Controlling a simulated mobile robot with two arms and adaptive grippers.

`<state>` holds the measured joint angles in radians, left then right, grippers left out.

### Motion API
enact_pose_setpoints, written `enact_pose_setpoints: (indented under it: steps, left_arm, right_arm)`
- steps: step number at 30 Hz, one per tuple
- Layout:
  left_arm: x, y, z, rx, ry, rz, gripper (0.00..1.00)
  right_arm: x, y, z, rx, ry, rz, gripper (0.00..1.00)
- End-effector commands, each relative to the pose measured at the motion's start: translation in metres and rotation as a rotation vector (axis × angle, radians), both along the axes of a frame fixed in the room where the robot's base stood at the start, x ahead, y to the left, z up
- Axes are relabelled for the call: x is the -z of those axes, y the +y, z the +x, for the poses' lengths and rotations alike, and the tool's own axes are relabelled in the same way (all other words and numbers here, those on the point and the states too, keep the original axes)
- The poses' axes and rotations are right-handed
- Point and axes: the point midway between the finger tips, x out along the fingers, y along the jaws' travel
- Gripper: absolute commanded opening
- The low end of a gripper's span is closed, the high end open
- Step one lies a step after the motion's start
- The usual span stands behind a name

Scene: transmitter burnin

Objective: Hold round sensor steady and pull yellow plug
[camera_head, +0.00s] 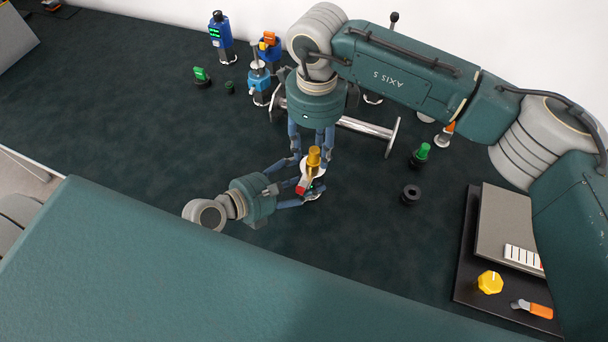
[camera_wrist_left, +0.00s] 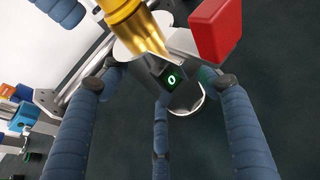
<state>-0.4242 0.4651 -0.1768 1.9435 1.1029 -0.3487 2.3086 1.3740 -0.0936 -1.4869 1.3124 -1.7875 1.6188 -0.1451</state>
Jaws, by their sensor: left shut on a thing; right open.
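The round sensor (camera_wrist_left: 187,101) stands on the dark table, with a light metal body, a dark panel with a green "0" and a red block (camera_wrist_left: 216,28) at its side. The yellow plug (camera_head: 314,157) sits on top of it, and shows large in the left wrist view (camera_wrist_left: 130,18). My left gripper (camera_head: 302,192) is shut on the sensor from the left, its blue fingers around the body. My right gripper (camera_head: 314,150) points down from above, its fingers open around the yellow plug. I cannot tell whether they touch it.
Blue devices (camera_head: 220,36) and small green-topped plugs (camera_head: 201,75) stand at the back left. A metal bar stand (camera_head: 366,127) lies behind the right gripper. A black ring (camera_head: 410,194) and a green plug (camera_head: 420,155) are to the right. A dark tray (camera_head: 466,286) holds a yellow knob (camera_head: 490,282).

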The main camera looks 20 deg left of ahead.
Motion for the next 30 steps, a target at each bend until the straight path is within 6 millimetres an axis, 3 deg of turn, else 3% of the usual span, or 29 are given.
enact_pose_setpoints:
  steps: [6,17,23,30]
  left_arm:
    - [-0.002,0.0,0.001,-0.001,-0.004,-0.002,0.36]
    - [-0.002,0.0,0.001,-0.001,-0.004,-0.002,0.36]
    - [-0.002,0.0,0.001,-0.001,-0.004,-0.002,0.36]
    - [-0.002,0.0,0.001,-0.002,-0.003,-0.002,0.36]
  right_arm:
    - [0.017,0.0,0.0,0.001,0.0,0.0,0.41]
    - [0.021,0.0,0.0,0.001,0.001,0.001,0.41]
    - [0.02,0.0,0.0,0.001,0.001,0.001,0.01]
    - [0.02,0.0,-0.001,0.0,0.003,0.001,0.0]
